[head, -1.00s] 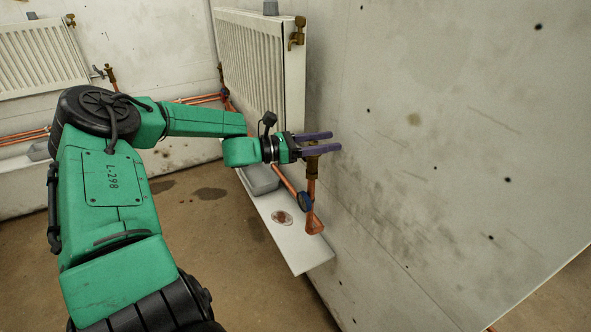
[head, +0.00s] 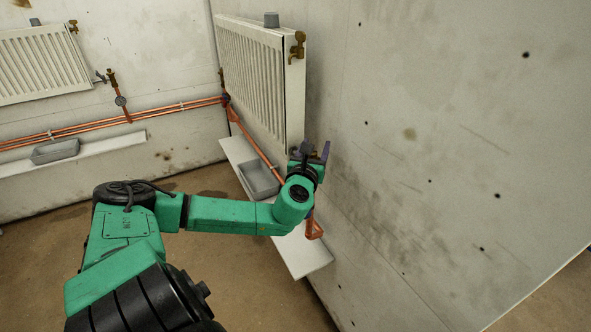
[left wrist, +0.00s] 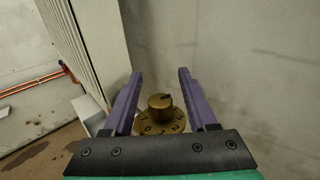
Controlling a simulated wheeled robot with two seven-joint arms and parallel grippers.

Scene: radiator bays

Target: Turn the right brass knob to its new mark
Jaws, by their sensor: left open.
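The brass knob (left wrist: 160,103) stands up from a round brass dial (left wrist: 148,128) with dark numerals, seen in the left wrist view. A dark line shows on top of the knob, pointing toward the right; I cannot read all the numerals or pick out a new mark. My left gripper (left wrist: 160,74) is open, with one purple finger on each side of the knob and visible gaps between. In the head view my left gripper (head: 316,152) is by the lower end of the right radiator (head: 262,80), and its wrist hides the knob. My right gripper is not in view.
A white ledge (head: 302,255) with a grey tray (head: 258,178) runs below the right radiator. Copper pipes (head: 130,112) run along the back wall. Another brass valve (head: 297,46) sits at the radiator's upper corner. The concrete wall (head: 440,150) is close on the right.

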